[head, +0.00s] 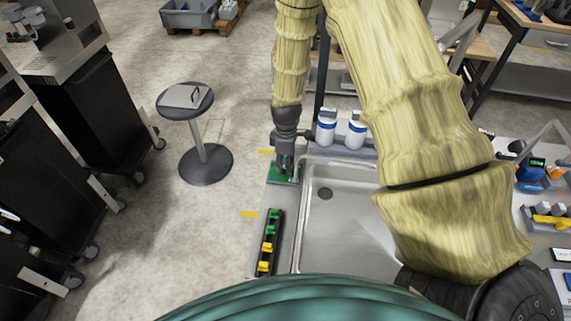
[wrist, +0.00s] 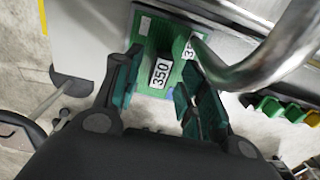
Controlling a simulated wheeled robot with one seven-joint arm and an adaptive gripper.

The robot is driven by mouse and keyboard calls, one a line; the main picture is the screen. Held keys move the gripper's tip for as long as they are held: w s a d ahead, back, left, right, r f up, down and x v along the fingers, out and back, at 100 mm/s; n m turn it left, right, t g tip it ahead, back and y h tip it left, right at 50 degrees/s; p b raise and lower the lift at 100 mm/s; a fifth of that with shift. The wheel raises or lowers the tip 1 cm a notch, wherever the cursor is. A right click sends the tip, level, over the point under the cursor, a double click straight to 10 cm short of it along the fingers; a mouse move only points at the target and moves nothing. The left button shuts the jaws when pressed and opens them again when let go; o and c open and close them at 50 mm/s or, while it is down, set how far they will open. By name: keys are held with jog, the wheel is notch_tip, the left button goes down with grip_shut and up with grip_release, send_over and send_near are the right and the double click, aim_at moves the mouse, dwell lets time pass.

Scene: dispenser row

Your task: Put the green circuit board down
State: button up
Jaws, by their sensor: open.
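The green circuit board (head: 296,179) lies at the left of the sink on the narrow grey ledge, partly hidden under my gripper (head: 286,167). In the wrist view the board (wrist: 149,30) appears flat, with a raised part and white labels marked "350". My gripper (wrist: 158,78) points down over it with its two dark, green-padded fingers apart. The near part of the board shows between the fingers. I cannot tell whether the fingertips touch it.
The metal sink (head: 335,225) lies right of the board. A curved metal tap (wrist: 275,50) passes close to the right finger. Two white bottles (head: 341,130) stand behind the sink. A dark rack of green and yellow pieces (head: 268,243) sits nearer on the ledge.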

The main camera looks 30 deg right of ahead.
notch_tip(320, 180, up, 11)
jog(key=b, duration=0.3)
jog(key=shift+r, duration=0.15)
dwell(0.3)
